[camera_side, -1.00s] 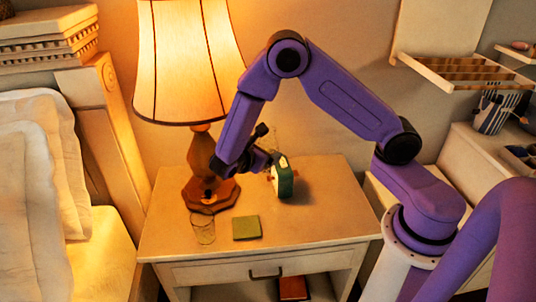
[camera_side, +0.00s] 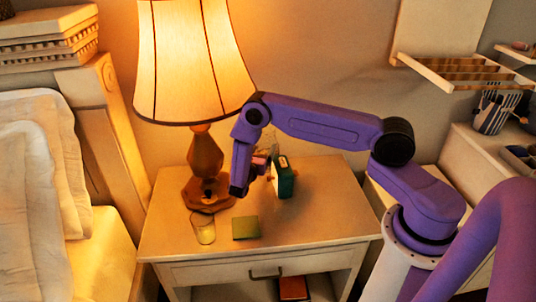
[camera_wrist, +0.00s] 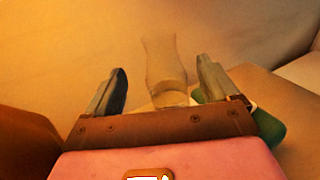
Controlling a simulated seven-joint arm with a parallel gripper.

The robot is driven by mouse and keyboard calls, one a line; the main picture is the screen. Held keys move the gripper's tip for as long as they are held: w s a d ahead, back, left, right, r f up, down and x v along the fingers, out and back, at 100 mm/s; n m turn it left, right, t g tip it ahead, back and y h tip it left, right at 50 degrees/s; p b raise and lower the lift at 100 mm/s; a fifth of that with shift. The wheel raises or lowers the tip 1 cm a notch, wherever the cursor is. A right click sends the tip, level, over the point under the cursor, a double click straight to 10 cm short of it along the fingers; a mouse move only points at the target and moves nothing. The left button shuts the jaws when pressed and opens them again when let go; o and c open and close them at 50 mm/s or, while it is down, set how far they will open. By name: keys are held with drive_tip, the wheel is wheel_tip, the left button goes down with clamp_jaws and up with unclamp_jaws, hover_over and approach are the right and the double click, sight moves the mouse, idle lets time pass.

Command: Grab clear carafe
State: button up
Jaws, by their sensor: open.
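The clear carafe (camera_wrist: 163,60) shows between my two fingers in the wrist view, its outline faint against the warm wall and tabletop. In the side view it is a faint glassy shape (camera_side: 270,143) at the back of the nightstand, partly hidden behind my gripper and a green-and-white object. My gripper (camera_side: 263,164) is low over the back of the nightstand, at the carafe. In the wrist view its fingers (camera_wrist: 163,66) are spread apart, one on each side of the carafe. I cannot tell whether either finger touches it.
The green-and-white object (camera_side: 284,178) stands just right of my gripper. A lit lamp (camera_side: 206,155) stands close on the left. A drinking glass (camera_side: 204,229) and a green square (camera_side: 246,228) lie toward the front of the nightstand (camera_side: 320,225). The tabletop's right side is clear.

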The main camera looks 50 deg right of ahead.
sight(266, 133)
drive_tip(key=x, duration=1.2)
clamp_jaws()
drive_tip(key=shift+r, duration=0.15)
